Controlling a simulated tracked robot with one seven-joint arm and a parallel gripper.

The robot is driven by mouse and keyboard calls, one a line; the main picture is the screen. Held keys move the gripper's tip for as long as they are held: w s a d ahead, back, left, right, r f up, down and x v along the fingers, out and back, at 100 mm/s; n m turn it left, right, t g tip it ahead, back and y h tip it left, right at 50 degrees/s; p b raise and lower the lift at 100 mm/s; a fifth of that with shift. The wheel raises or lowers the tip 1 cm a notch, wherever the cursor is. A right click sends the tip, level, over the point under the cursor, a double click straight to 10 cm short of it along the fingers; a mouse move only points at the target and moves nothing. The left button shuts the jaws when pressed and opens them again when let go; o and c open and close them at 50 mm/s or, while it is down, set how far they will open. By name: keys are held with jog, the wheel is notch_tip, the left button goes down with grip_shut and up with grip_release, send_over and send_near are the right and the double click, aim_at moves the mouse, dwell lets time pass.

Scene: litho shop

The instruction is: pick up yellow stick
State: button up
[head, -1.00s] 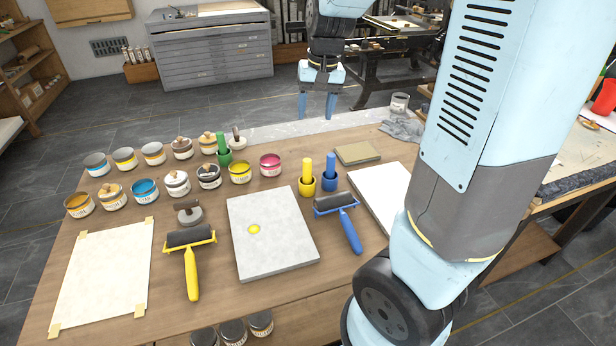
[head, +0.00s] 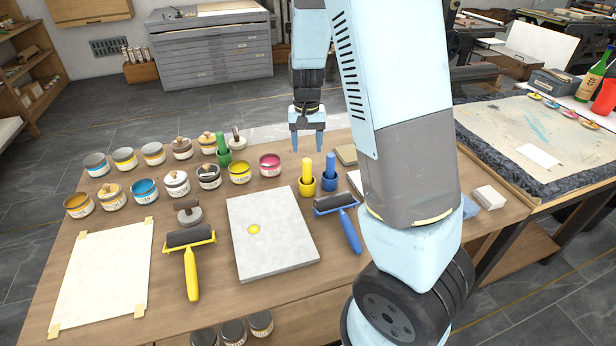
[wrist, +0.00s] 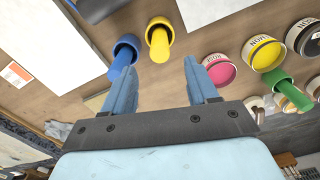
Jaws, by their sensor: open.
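The yellow stick (head: 307,170) stands upright in a small yellow cup (head: 307,187) on the wooden table, right of the stone slab. The yellow stick also shows in the wrist view (wrist: 160,44), beyond my fingertips and between them. A blue stick (head: 330,166) stands in a blue cup (head: 329,183) just to its right; the blue stick shows in the wrist view (wrist: 122,58) too. My gripper (head: 308,148) is open and empty, fingers pointing down. It is above and behind the yellow stick, apart from it.
A green stick (head: 222,143) and several ink tins, including a pink one (head: 270,165), stand to the left. A blue-handled roller (head: 340,213) lies in front of the cups, and the grey slab (head: 268,235) lies left of it. My arm hides the table's right part.

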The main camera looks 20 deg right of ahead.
aim_at(307, 160)
jog(key=shift+s+f, duration=0.15)
jog(key=shift+f, duration=3.4)
jog(key=shift+c, duration=0.4)
grip_shut()
